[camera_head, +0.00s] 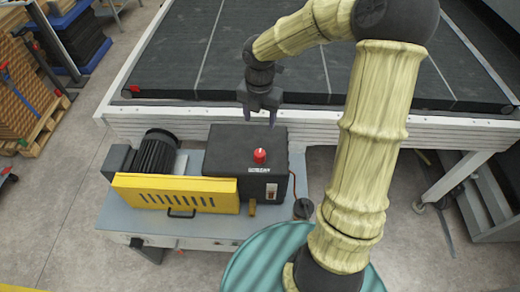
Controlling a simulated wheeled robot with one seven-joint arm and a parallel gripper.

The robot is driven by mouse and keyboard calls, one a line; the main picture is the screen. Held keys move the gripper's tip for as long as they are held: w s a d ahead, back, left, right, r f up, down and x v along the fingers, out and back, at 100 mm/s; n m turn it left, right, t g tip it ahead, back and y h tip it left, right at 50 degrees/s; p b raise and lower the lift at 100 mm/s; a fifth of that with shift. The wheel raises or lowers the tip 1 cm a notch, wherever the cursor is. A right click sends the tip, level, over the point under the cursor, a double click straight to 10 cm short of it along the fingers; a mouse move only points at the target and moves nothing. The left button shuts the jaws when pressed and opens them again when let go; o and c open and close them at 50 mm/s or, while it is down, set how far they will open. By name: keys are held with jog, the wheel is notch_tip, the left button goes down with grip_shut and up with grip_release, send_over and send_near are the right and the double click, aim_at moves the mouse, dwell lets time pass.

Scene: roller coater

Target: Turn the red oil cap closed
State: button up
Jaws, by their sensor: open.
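The red oil cap (260,156) stands upright on top of a dark grey box-shaped unit (222,150), near its front right part. My gripper (259,116) hangs from the arm above and behind the cap in the picture. Its dark fingers point down and are apart, with nothing between them. The gripper does not touch the cap. How far the cap is turned cannot be told at this size.
A yellow guard (176,193) and a black motor (156,153) stand left of the unit on a grey base. Behind is a wide dark conveyor bed (180,60) with a white frame. A teal round surface (250,265) lies at the front. Wooden pallets (35,125) stand at left.

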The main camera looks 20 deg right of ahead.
aim_at(260, 153)
jog(key=shift+f, duration=0.1)
notch_tip(260, 153, down, 16)
jog(key=shift+f, duration=0.65)
jog(key=shift+s, duration=0.1)
jog(key=shift+a, duration=0.1)
jog(key=c, duration=1)
